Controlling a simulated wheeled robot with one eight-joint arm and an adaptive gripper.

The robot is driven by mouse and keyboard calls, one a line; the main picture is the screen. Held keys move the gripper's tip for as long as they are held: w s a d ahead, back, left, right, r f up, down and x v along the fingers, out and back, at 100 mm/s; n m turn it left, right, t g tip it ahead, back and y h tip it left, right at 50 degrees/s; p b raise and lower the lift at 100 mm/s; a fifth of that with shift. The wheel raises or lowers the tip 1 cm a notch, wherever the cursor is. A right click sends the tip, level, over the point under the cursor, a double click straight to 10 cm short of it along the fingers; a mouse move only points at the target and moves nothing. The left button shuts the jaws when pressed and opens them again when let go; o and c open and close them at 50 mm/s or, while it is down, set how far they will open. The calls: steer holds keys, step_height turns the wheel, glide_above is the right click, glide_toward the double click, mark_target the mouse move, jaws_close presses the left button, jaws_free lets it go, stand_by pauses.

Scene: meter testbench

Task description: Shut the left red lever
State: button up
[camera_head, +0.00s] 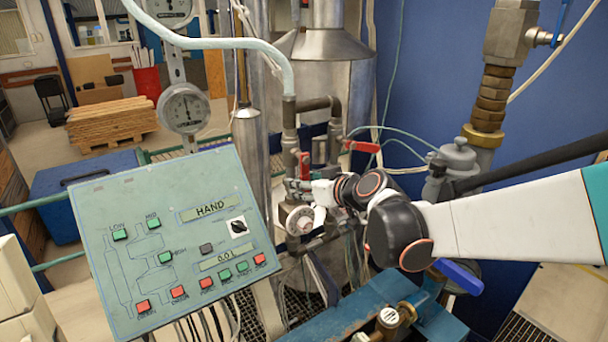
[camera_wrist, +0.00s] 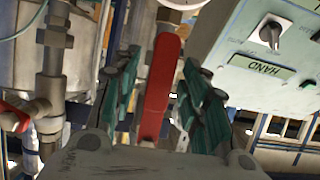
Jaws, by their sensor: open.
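The left red lever (camera_head: 304,165) is on the left pipe in the head view, just at my gripper (camera_head: 303,187). In the wrist view, the left red lever (camera_wrist: 160,90) runs lengthwise between the two green-padded fingers of my gripper (camera_wrist: 158,75). The fingers are open, one on each side of it, with a gap visible. Whether either finger touches it I cannot tell. The right red lever (camera_head: 362,147) sticks out sideways from the right pipe; it also shows at the left edge of the wrist view (camera_wrist: 13,118).
A control panel (camera_head: 180,235) with buttons and a HAND display stands left of my gripper, close to it in the wrist view (camera_wrist: 270,60). Pipes (camera_head: 290,130), thin hoses and a round gauge (camera_head: 184,108) surround the levers. A blue-handled valve (camera_head: 459,276) sits below my arm.

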steer(key=shift+w+a+f, duration=0.15)
steer(key=shift+w+a, duration=0.05)
steer(key=shift+w, duration=0.05)
jaws_close()
steer(key=shift+d, duration=0.15)
steer(key=w+d+r+n+t+h+b, duration=0.3)
steer(key=d+r+n+t, duration=0.1)
steer(key=n, duration=0.6)
steer(key=shift+w+d+r+t+h+b, duration=0.35)
steer(key=shift+d+t+h+b, duration=0.05)
steer(key=shift+d, duration=0.2)
stand_by(0.8)
jaws_free()
